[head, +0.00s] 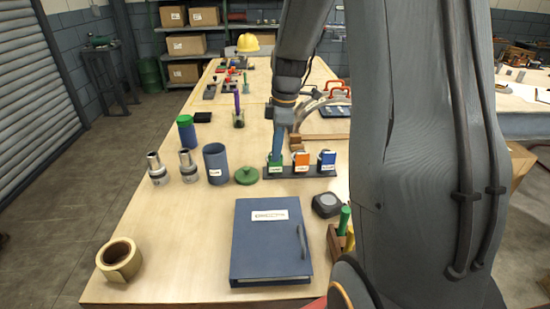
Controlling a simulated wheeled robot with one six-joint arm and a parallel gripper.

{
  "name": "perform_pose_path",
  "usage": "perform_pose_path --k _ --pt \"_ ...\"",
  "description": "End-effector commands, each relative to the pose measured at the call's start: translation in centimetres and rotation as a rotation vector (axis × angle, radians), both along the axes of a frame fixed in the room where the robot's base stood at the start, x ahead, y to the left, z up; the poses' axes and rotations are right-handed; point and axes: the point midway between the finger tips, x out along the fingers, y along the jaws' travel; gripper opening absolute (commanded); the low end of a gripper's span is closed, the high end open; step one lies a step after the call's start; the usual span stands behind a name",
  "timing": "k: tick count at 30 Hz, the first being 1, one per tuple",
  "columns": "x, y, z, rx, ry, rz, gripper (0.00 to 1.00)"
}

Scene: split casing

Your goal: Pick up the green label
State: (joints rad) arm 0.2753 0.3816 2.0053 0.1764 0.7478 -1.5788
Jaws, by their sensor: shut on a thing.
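The green label (275,167) is at the left end of a dark rack (287,174) in the head view, beside an orange label (301,160) and a blue label (327,159). My gripper (276,154) comes down from above and is shut on the green label. The upper part of the green label is hidden by my gripper. The green label appears to be still in its place in the rack; I cannot tell whether it is raised at all.
A green lid (246,176) and a blue open canister (215,163) are left of the rack. A blue binder (270,243) lies in front, with a tape measure (326,205) beside it. A tape roll (119,260) sits at the front left. The table's left front is mostly clear.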

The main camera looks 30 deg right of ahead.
Motion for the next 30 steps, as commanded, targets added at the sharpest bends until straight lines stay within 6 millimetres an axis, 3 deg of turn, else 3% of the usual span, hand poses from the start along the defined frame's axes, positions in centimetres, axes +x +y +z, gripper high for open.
perform_pose_path --k 5,18,30 --pt "0.1 0.0 1.1 0.000 -0.003 0.000 0.00" --pt "0.2 0.0 8.6 0.000 -0.003 0.000 0.00" --pt "0.0 0.0 11.5 0.000 -0.001 0.000 0.00"
